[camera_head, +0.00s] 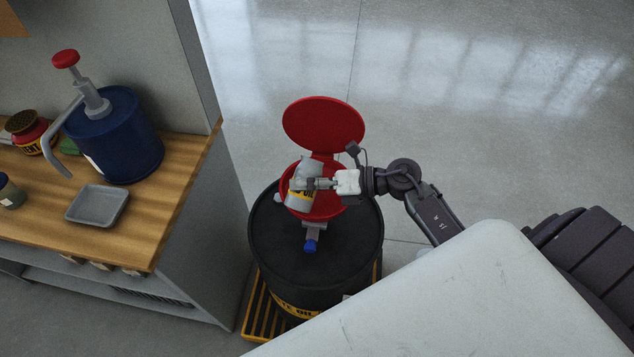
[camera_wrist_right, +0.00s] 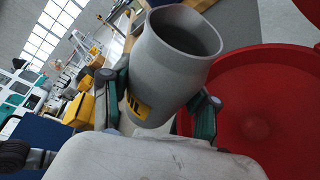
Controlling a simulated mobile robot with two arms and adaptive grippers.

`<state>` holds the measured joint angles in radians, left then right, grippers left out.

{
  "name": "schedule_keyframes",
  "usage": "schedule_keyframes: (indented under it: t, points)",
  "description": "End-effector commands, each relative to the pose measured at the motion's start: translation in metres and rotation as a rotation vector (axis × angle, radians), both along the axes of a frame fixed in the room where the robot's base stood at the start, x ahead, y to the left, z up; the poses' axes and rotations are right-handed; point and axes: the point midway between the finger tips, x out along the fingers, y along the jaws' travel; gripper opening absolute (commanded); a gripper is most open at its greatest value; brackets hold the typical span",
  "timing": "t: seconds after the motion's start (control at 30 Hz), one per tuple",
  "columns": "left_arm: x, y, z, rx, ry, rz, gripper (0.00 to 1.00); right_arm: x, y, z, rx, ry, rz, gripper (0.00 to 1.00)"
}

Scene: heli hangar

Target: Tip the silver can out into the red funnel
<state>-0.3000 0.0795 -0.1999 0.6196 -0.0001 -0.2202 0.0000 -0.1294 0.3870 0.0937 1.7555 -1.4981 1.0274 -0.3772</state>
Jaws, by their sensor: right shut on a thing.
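The silver can (camera_head: 305,176), with a yellow and black label, is held by my right gripper (camera_head: 318,184) over the red funnel (camera_head: 328,206). In the right wrist view the can (camera_wrist_right: 165,75) is tilted, its open mouth up and to the right, between the two fingers of the right gripper (camera_wrist_right: 165,105). The inside that shows is grey; I cannot tell if anything is in it. The funnel's bowl (camera_wrist_right: 280,95) lies beside and below the can there. The funnel's red lid (camera_head: 323,124) stands open. My left gripper is not in view.
The funnel sits on a black drum (camera_head: 275,250) on a yellow grated pallet (camera_head: 258,308). At left, a wooden-topped bench (camera_head: 150,222) carries a blue pump can (camera_head: 115,140), a grey tray (camera_head: 97,205) and a red container (camera_head: 30,130). Floor beyond the drum is clear.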

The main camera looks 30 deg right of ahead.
Motion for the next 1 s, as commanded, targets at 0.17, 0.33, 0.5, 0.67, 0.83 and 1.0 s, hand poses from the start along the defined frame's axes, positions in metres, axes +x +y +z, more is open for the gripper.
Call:
schedule_keyframes:
  t: [0.17, 0.33, 0.5, 0.67, 0.83, 1.0]
  points:
    - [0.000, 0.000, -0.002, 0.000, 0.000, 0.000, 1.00, 0.000, 0.001, -0.003, 0.095, 0.070, -0.001, 0.18]
    - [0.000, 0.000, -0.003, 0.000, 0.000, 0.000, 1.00, -0.001, 0.002, -0.007, 0.182, 0.136, -0.002, 0.18]
    - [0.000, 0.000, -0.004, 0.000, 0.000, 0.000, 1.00, 0.000, 0.002, -0.010, 0.263, 0.196, -0.001, 0.18]
    - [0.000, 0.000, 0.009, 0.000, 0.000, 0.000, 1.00, 0.000, 0.001, 0.004, 0.311, 0.234, 0.000, 0.18]
    - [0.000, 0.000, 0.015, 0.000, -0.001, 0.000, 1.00, 0.001, 0.000, 0.010, 0.349, 0.263, 0.000, 0.18]
    - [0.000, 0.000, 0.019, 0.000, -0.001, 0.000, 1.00, 0.001, 0.000, 0.014, 0.373, 0.282, 0.001, 0.18]
